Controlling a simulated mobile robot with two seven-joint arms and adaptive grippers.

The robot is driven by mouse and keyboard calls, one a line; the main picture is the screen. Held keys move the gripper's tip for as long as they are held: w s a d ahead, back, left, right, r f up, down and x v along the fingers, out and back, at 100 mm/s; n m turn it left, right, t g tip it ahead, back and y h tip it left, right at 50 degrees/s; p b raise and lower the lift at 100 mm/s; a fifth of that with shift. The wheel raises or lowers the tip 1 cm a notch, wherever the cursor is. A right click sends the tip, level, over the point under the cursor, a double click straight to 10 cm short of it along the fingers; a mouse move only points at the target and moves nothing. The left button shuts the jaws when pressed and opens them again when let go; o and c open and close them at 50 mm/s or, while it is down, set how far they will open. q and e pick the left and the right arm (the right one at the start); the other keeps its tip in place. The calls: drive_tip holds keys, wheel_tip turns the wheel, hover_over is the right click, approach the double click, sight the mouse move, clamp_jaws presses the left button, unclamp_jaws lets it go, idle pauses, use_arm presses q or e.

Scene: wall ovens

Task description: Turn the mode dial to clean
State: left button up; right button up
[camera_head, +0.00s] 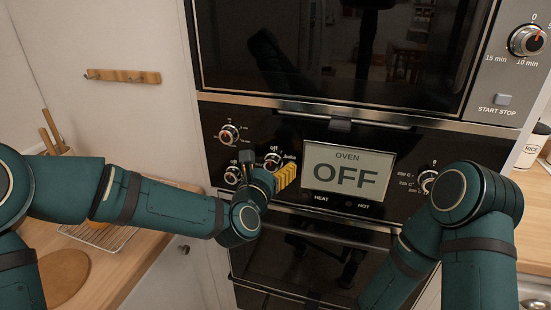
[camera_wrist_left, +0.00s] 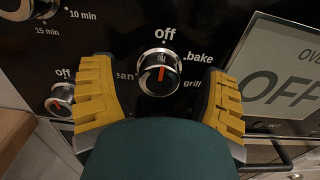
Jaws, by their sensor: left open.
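The mode dial (camera_wrist_left: 158,74) is a round black knob with a silver rim on the oven panel. Its red mark points up at "off". "bake" and "grill" are printed on its right, and a partly covered label ending in "ean" is on its left. It also shows in the head view (camera_head: 272,160). My left gripper (camera_head: 267,172) is open in front of it, with one yellow finger on each side in the left wrist view (camera_wrist_left: 160,84). Nothing is between the fingers but the dial, and I cannot tell whether they touch it. My right arm shows, but its gripper does not.
Another knob (camera_head: 228,134) is above left of the mode dial, and one (camera_head: 232,174) is to its left. The oven display (camera_head: 347,175) reads "OFF". A temperature knob (camera_head: 428,182) is at the right. An oven handle runs below the panel.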

use_arm(q)
drive_tip(key=shift+w, duration=0.2)
drive_tip(key=shift+s, duration=0.1)
drive_tip(key=c, duration=1.2)
drive_tip(key=shift+r, duration=0.1)
drive_tip(key=shift+c, duration=0.2)
